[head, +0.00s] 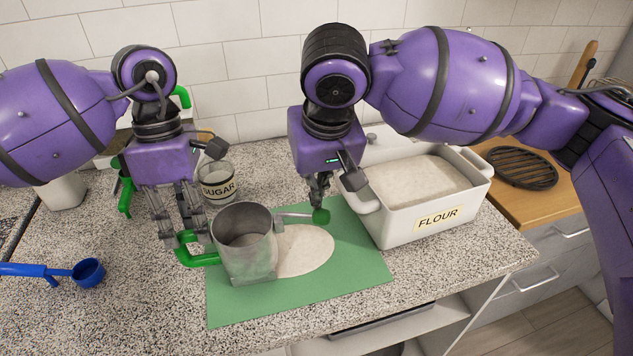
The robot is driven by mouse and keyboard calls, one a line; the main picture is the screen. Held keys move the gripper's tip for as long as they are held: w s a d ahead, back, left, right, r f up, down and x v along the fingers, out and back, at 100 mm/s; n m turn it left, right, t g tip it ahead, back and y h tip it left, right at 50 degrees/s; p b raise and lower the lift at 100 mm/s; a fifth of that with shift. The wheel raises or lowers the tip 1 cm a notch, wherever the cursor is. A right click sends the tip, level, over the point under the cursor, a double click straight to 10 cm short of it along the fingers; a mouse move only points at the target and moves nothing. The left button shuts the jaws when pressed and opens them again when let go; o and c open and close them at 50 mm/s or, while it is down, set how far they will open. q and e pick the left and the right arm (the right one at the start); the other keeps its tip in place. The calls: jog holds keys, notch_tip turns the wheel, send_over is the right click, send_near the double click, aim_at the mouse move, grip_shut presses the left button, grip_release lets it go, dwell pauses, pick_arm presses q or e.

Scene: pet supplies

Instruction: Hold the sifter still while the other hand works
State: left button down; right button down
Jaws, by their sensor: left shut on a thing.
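The sifter (246,246) is a grey metal cup standing upright on the green mat (345,275), with a green handle on its left and a crank ending in a green knob (321,215) on its right. Some pale contents show inside it. My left gripper (190,240) is shut on the green handle, at the cup's left side. My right gripper (319,200) points down right above the crank knob, its fingers close together. Whether they grip the knob is hard to make out.
A patch of flour (307,250) lies on the mat beside the sifter. A white flour bin (400,228) stands at the right, close to my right gripper. A sugar jar (219,186) stands behind the sifter. A blue scoop (85,272) lies at the left on clear speckled counter.

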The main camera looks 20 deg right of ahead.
jog(key=shift+s+d, duration=0.1)
jog(key=shift+s, duration=0.6)
jog(key=shift+w, duration=0.1)
notch_tip(320, 180, up, 9)
jog(key=shift+w, duration=0.25)
jog(key=shift+f, duration=0.15)
